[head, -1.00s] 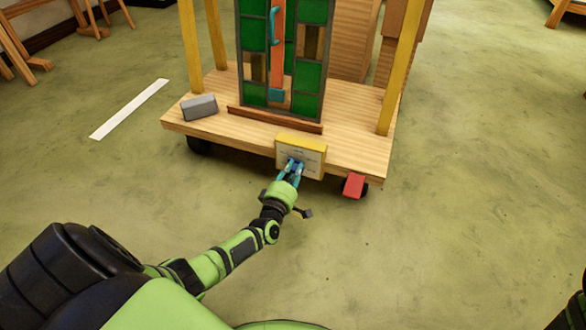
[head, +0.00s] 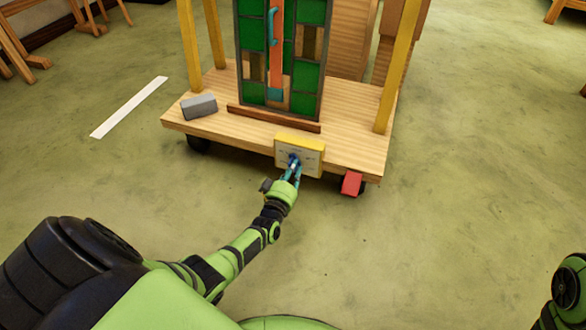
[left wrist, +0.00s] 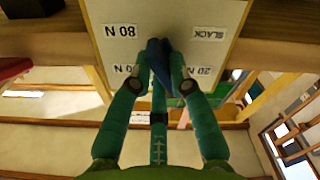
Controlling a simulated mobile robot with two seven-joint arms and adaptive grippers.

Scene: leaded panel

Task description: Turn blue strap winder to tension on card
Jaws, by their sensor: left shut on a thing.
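The blue winder (head: 293,159) is on the front of a pale card (head: 312,158) with a yellow top edge, at the cart's front edge. My left gripper (head: 293,170) is shut on it. In the left wrist view, both fingertips (left wrist: 160,82) press on the sides of the blue winder (left wrist: 158,58), which looks pointed. The winder's pointer direction is hard to tell. My right gripper is out of view; only part of that arm shows at the right edge.
A leaded panel with green panes (head: 311,75) and an orange strap (head: 275,50) stands on the wooden cart (head: 350,115) between yellow posts. A grey block (head: 199,106) lies on the deck. A red wedge (head: 352,183) is by the right wheel.

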